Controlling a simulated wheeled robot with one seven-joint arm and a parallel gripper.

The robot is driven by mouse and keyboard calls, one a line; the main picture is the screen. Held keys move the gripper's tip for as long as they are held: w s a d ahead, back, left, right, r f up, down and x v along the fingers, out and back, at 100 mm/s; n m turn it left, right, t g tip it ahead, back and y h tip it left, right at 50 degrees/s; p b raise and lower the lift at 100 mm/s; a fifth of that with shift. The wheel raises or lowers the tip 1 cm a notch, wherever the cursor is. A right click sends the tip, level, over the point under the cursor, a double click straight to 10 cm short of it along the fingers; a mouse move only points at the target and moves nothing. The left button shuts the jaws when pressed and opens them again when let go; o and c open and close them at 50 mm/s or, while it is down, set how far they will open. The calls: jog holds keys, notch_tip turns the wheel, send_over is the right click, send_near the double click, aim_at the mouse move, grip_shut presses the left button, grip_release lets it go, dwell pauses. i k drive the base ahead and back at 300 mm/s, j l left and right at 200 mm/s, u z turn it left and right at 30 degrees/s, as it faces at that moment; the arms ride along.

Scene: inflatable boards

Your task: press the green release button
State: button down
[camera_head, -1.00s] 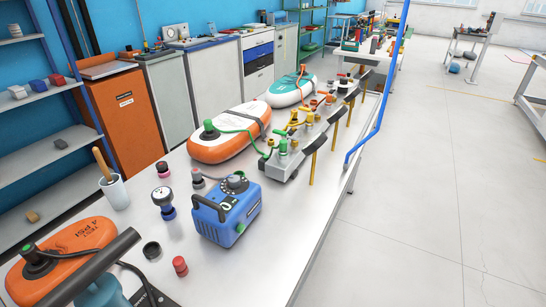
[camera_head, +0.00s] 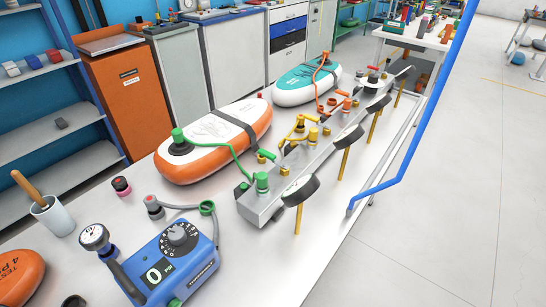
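A blue pump box (camera_head: 165,265) with a black dial (camera_head: 180,238), a display reading 0 and a dark handle stands on the bench at the lower left. A green button (camera_head: 175,301) on its front face is cut by the bottom edge of the picture. A grey manifold (camera_head: 262,206) to its right carries a green knob (camera_head: 262,183) and a green lever (camera_head: 267,155). No label shows which green part is the release button. My gripper is not in view.
An orange-and-white board (camera_head: 213,145) and a teal-and-white board (camera_head: 306,83) lie behind the manifold. Black paddle-shaped parts (camera_head: 300,190) on yellow posts stick out at the bench's right side. A blue rail (camera_head: 418,150) runs beside it.

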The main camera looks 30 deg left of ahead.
aim_at(243, 187)
jog(key=i, duration=1.2)
jog(key=u, duration=1.7)
